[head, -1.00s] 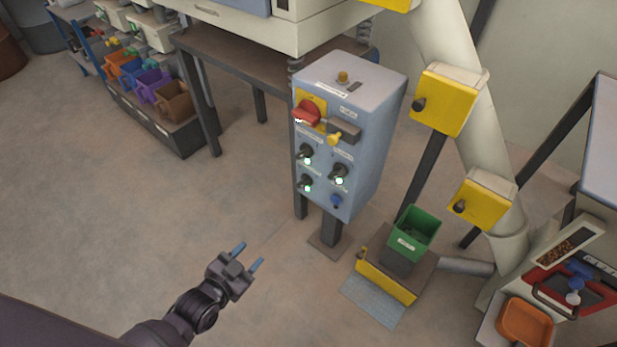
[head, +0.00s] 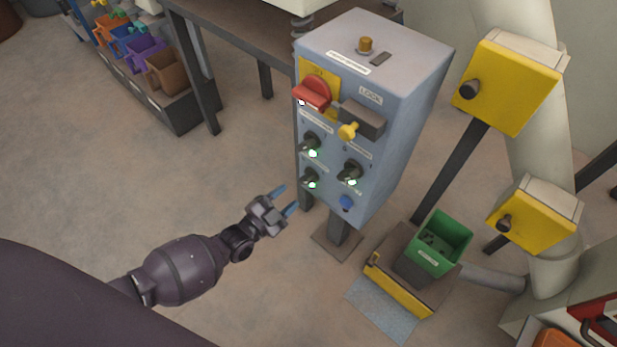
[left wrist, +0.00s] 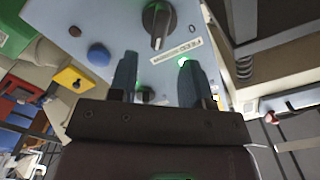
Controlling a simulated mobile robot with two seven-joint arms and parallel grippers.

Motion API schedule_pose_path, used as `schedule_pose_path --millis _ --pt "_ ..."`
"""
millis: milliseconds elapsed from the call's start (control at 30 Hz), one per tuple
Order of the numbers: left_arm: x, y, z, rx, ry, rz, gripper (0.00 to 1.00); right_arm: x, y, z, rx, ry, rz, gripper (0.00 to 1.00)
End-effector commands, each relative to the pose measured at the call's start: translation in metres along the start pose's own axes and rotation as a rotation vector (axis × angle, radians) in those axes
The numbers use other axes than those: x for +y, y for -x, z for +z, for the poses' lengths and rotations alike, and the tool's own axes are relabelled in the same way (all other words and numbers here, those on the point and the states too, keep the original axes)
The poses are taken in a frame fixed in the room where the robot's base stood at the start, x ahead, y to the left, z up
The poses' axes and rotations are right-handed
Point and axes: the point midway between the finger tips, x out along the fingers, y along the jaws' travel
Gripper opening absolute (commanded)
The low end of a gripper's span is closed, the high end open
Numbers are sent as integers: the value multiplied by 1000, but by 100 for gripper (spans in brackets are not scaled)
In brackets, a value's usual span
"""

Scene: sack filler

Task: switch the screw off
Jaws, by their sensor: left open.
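The blue-grey control box (head: 375,110) stands on a post in the middle of the head view. Its front carries a red rotary switch (head: 313,92) on a yellow plate, a yellow key-like knob (head: 348,131) by a lock, several black knobs with lit green lamps, and a blue button (head: 346,203). I cannot read which knob is for the screw. My left gripper (head: 287,200) is open and empty, low in front of the box. In the left wrist view its fingers (left wrist: 158,80) point at the panel, with a black knob (left wrist: 158,20) and the blue button (left wrist: 98,54) beyond. My right gripper is not in view.
A green bin (head: 440,243) stands on a low platform right of the box. A dark table (head: 225,35) is behind the box. Colored bins line the back left. Floor at left is clear.

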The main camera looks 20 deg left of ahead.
Motion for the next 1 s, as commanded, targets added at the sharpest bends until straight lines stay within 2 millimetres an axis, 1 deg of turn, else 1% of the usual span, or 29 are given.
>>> schedule_pose_path --millis 33,133,300,500,700,933,1000 --pt "3 -8 2 -2 3 3 45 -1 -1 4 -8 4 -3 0" --pt "3 -26 2 -2 4 3 45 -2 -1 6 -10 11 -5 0" --pt "4 -53 3 -3 4 3 45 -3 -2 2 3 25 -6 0" --pt "3 -73 2 -3 3 3 45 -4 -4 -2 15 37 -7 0" --pt "2 -80 1 -3 2 2 45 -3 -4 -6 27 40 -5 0" --pt "1 -81 1 -2 2 1 45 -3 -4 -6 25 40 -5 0" --pt "1 -81 1 -2 2 1 34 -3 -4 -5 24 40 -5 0"
